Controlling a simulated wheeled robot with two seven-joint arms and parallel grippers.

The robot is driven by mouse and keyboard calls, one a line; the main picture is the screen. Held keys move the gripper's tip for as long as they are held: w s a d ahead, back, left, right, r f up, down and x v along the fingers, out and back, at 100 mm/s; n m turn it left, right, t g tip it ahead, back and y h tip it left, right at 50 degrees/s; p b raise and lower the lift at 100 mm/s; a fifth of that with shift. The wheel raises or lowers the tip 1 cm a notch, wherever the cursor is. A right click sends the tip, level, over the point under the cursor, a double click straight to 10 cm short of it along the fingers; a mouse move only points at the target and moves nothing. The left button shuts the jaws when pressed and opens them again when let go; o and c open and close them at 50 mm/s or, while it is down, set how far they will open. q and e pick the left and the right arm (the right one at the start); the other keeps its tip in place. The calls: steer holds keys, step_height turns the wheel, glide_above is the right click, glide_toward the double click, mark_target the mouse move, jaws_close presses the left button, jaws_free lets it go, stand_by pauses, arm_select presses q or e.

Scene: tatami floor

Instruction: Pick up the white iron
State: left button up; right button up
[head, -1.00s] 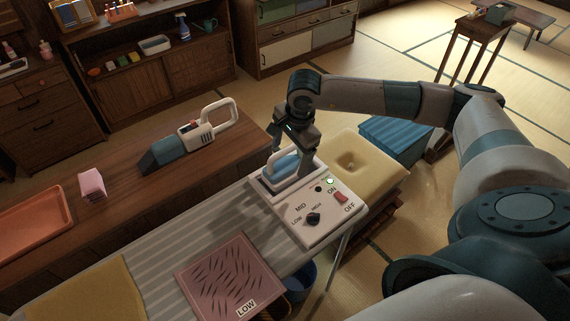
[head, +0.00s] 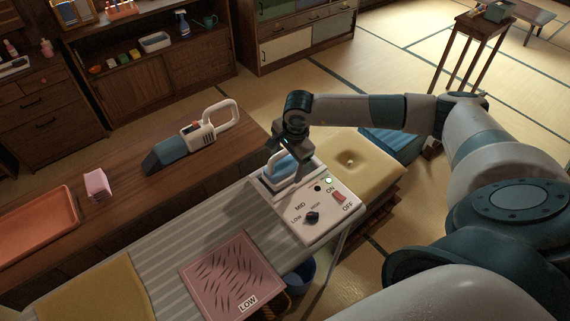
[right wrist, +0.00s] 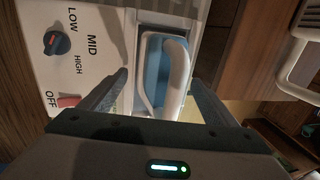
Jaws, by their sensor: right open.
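The white iron (head: 284,172), with a blue body and a white loop handle, rests on the white control base at the end of the ironing board. It also shows in the right wrist view (right wrist: 176,75), its handle lying between my fingers. My right gripper (head: 286,158) is at the iron from above, open, with one finger on each side of the handle in the right wrist view (right wrist: 160,90). I cannot tell whether a finger touches it. The control base (head: 318,220) has a dark dial, a red switch and a lit green lamp. My left gripper is not in view.
A striped ironing board (head: 165,255) holds a pink patterned cloth (head: 232,275) marked LOW. A yellow cushion (head: 365,170) lies right of the base. A handheld vacuum (head: 195,138), a pink block (head: 97,184) and an orange tray (head: 38,225) are on the wooden counter.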

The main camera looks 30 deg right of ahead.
steer(key=shift+w+f, duration=0.15)
steer(key=shift+f, duration=0.35)
steer(key=c, duration=1.9)
steer(key=shift+r, duration=0.1)
